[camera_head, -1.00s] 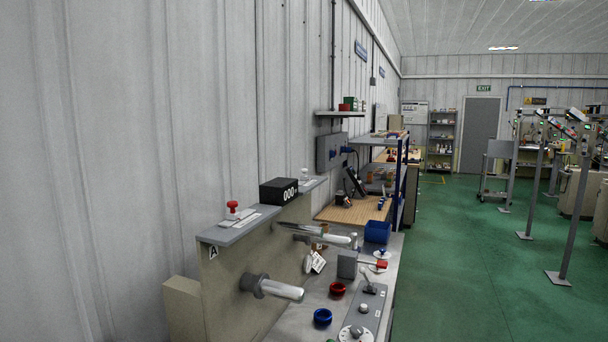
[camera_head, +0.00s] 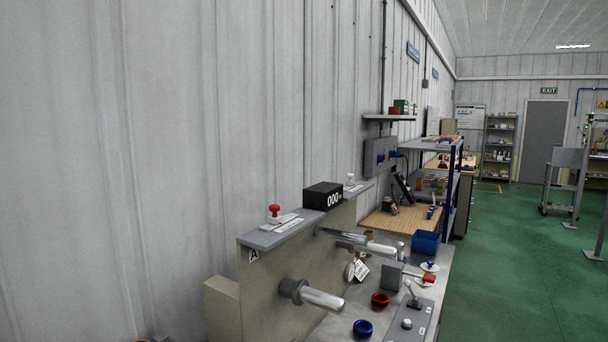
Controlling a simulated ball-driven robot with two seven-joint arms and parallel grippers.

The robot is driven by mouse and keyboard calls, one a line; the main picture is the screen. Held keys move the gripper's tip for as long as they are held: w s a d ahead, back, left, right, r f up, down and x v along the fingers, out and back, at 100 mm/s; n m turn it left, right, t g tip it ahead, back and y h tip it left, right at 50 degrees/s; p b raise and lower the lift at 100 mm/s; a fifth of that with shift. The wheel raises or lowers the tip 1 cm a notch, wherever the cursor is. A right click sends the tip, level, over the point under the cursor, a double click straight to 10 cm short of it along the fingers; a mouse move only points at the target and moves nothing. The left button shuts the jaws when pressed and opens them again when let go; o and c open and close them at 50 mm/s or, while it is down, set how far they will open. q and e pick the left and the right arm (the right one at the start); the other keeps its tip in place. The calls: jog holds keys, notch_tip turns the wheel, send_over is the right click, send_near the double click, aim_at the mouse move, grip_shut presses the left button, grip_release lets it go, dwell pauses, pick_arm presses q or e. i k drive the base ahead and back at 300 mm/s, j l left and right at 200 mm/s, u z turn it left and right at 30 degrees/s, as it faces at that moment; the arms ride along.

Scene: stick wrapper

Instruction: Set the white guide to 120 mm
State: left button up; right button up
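The stick wrapper machine (camera_head: 268,283) stands against the wall, right of the middle. On its top ledge is a small guide with a white knob (camera_head: 350,180), behind a black display box (camera_head: 322,196) that reads 000. A guide with a red knob (camera_head: 275,212) sits at the near end of the ledge, above a label "A". The scales beside both are too small to read. Neither of my grippers is in view.
Two metal rollers stick out from the machine's side, the near one (camera_head: 322,299) over the bench. A red ring (camera_head: 380,300), a blue ring (camera_head: 363,328), a control panel with a lever (camera_head: 414,298) and a blue bin (camera_head: 426,242) are on the bench.

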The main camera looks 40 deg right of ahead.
aim_at(350, 181)
jog(key=l+u, duration=0.2)
jog(key=l, duration=0.25)
jog(key=k+l+u, duration=0.2)
jog(key=l, duration=0.2)
jog(key=l+u, duration=0.15)
jog(key=l, duration=0.25)
jog(key=k+l+u, duration=0.2)
jog(key=l, duration=0.2)
jog(key=i+l, duration=0.05)
jog(key=i, duration=0.05)
